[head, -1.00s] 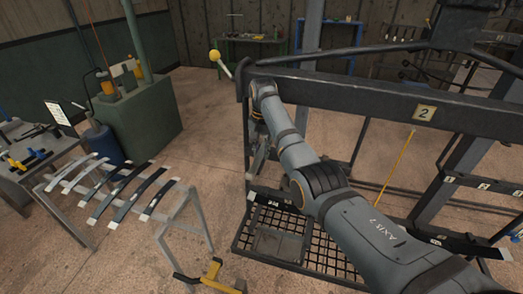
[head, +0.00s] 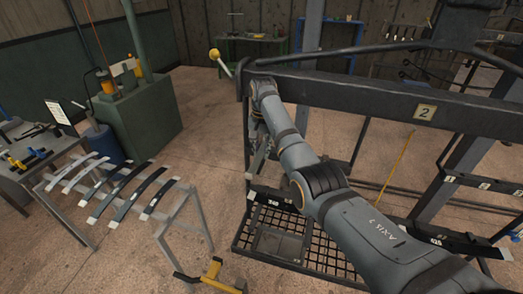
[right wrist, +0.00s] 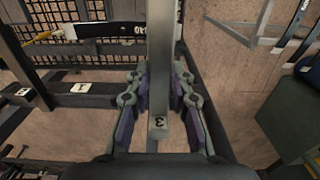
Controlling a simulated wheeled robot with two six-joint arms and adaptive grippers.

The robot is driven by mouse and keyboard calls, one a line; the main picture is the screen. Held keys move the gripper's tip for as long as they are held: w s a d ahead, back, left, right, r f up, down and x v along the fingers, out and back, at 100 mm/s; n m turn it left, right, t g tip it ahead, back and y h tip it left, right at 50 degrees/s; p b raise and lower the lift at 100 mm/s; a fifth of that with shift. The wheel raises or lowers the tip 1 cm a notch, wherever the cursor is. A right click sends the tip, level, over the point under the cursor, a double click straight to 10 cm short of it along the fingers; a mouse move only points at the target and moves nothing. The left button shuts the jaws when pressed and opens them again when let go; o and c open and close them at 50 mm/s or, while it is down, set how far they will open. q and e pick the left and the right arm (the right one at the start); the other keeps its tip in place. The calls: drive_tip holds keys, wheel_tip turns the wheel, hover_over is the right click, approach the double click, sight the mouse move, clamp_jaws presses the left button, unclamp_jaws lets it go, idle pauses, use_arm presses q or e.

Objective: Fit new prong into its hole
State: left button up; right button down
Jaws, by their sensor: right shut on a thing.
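In the right wrist view a straight grey bar (right wrist: 160,60), which looks like the prong, runs down the middle. Its near end carries a plate marked 3. My right gripper (right wrist: 158,98) is shut on it, with dark pads on both sides. In the head view the right gripper (head: 258,150) hangs below the wrist, beside the rack's upper beam (head: 380,98), small and partly hidden. The prong cannot be made out clearly there. Number plates (right wrist: 80,87) sit on a dark rail at the left of the wrist view. I cannot see which hole fits the bar. My left gripper is not in view.
A trestle (head: 190,225) at left holds several dark leaf springs (head: 125,190). A mesh rack floor (head: 315,255) lies below my right arm. A yellow-knobbed lever (head: 214,54) stands by the beam's end. A yellow-handled thing (head: 212,272) is at the bottom. Open floor lies between trestle and rack.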

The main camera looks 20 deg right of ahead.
sight(262, 164)
drive_tip(key=shift+f+b, duration=0.35)
drive_tip(key=shift+f, duration=2)
idle(0.5)
